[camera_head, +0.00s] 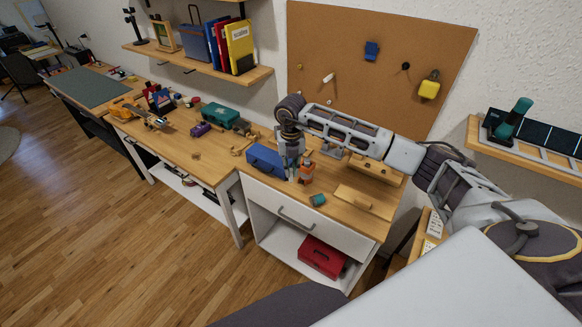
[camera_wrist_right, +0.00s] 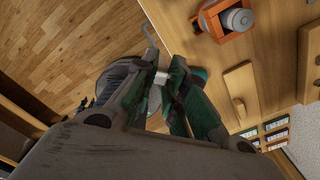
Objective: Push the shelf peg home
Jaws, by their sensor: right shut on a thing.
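My right gripper (camera_head: 293,177) points down over the front of the wooden workbench (camera_head: 345,220), between a blue box and an orange holder. In the right wrist view its fingers (camera_wrist_right: 161,80) are closed on a small whitish piece (camera_wrist_right: 161,77). The fingers hide most of this piece, and I cannot tell if it is the shelf peg or whether it touches anything below. A wall shelf (camera_head: 250,76) and a brown pegboard (camera_head: 380,45) are behind the bench. My left gripper is not in view.
A teal cylinder (camera_head: 318,199) lies near the bench's front edge. The orange holder (camera_head: 305,174) with a grey cylinder stands close to the gripper. The blue box (camera_head: 265,160) is left of it. A pale wooden block (camera_head: 365,202) lies to the right. A red toolbox (camera_head: 321,257) sits below.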

